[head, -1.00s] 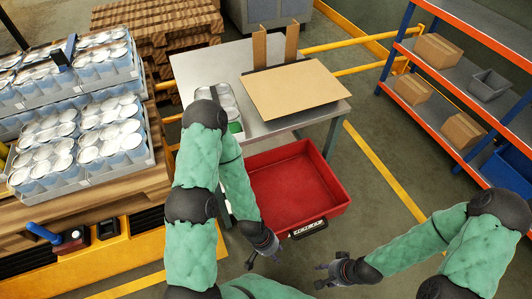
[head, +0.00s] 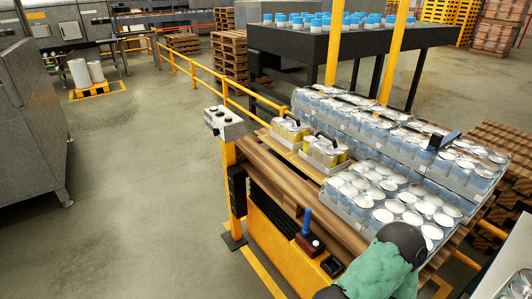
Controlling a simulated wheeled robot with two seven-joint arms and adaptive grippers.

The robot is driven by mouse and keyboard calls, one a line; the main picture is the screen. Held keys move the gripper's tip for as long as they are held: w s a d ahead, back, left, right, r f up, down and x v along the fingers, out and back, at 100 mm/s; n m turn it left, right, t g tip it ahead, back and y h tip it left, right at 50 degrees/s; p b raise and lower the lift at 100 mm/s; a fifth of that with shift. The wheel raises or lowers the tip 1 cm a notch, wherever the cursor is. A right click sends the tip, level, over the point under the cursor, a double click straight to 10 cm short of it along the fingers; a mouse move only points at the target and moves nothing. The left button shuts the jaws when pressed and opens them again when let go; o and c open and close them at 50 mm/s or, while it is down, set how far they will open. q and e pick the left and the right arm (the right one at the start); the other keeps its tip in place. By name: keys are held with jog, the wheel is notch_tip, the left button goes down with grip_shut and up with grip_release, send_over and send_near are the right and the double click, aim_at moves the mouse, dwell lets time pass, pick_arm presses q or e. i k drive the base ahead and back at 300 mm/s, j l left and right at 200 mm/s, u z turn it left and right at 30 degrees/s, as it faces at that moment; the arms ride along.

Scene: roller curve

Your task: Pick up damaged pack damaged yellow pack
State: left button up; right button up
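Two packs of yellow cans with silver lids and dark handles sit side by side on the wooden conveyor surface in the head view. One yellow pack (head: 290,130) is farther left, the other yellow pack (head: 327,152) is to its right and a little nearer. I cannot tell from here which of them is damaged. A green padded link of my arm shows at the bottom right. Neither of my grippers is in view.
Trays of blue cans (head: 392,205) fill the conveyor to the right of the yellow packs. A control box on a yellow post (head: 224,124) stands at the left, and a joystick box (head: 310,243) sits on the near edge. Open floor (head: 160,190) lies left.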

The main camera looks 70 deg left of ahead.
aim_at(327, 154)
jog(key=u, duration=1.95)
jog(key=i+j+z, duration=0.1)
jog(key=j, duration=0.25)
jog(key=i+j+z, duration=0.1)
jog(key=i+j, duration=0.15)
jog(key=i+j+z, duration=0.15)
jog(key=j, duration=0.35)
jog(key=i+j+z, duration=0.1)
jog(key=j, duration=0.25)
jog(key=i+j+z, duration=0.1)
jog(key=j, duration=0.3)
jog(key=i+j+z, duration=0.1)
jog(key=j, duration=0.3)
